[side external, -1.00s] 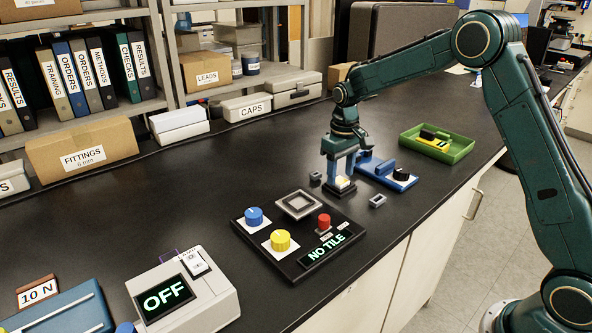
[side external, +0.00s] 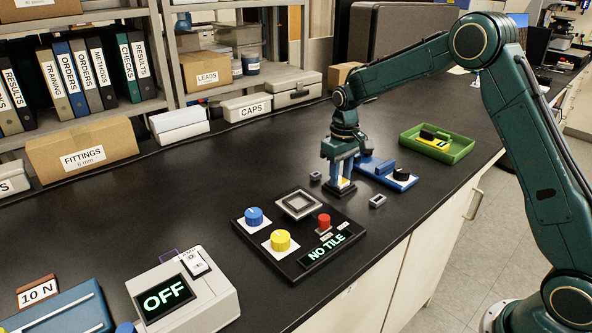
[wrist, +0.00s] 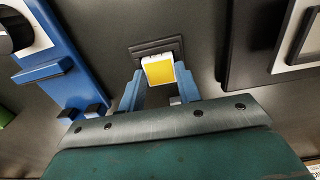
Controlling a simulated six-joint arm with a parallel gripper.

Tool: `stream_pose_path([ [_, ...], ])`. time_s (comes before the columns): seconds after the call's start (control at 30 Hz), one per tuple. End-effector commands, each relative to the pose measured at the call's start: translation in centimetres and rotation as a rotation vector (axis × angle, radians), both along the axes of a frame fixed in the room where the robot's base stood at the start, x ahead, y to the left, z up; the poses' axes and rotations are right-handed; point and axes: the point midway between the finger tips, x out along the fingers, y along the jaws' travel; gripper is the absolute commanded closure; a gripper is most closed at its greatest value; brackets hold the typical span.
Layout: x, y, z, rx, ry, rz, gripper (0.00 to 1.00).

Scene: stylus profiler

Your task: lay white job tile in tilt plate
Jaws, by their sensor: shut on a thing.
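My gripper (side external: 341,178) points down over a small dark stand (side external: 342,192), right of the black instrument panel. It is shut on a small tile with a yellow face and a white edge, which shows between the blue fingers in the wrist view (wrist: 159,70). The tile is at the dark stepped stand (wrist: 157,46); I cannot tell whether it touches it. In the side view the fingers mostly hide the tile. A raised grey square frame, which looks like the tilt plate (side external: 299,192), sits empty on the panel. The panel's display (side external: 326,246) reads "NO TILE".
The panel has a blue knob (side external: 254,216), a yellow knob (side external: 280,240) and a red button (side external: 324,221). Small grey blocks (side external: 377,201) flank my gripper. A blue fixture (side external: 375,170) and a green tray (side external: 462,152) stand to the right.

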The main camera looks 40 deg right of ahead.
Motion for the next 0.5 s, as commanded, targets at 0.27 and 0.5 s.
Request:
stream_pose_path([
  [0.27,0.1,0.0,0.9,0.0,-0.002,0.0,1.0],
  [0.5,0.0,0.0,2.3,0.0,-0.001,0.0,1.0],
])
